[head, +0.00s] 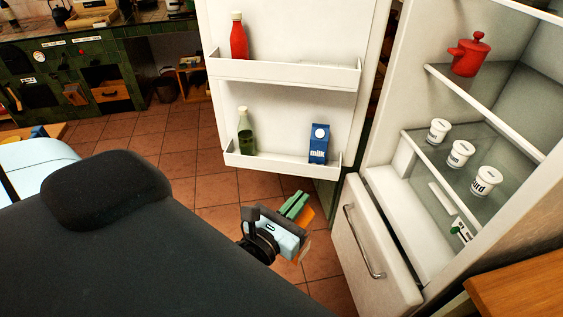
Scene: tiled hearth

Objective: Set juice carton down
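My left gripper (295,205) is in front of the open fridge door, low over the tiled floor, with greenish fingers pointing away from me. Orange patches show beside and below it; I cannot tell whether they are part of the gripper or a carton behind it. The finger gap is not clear. No carton labelled juice can be made out. A blue milk carton (318,145) stands upright in the lower door shelf (280,169), apart from the gripper. My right gripper is not in view.
The door also holds a red bottle (238,37) and a green bottle (245,132). Inside the fridge are a red pot (468,55) and white tubs (461,153). A handled drawer (368,240) sits below. A wooden surface (525,285) is at lower right.

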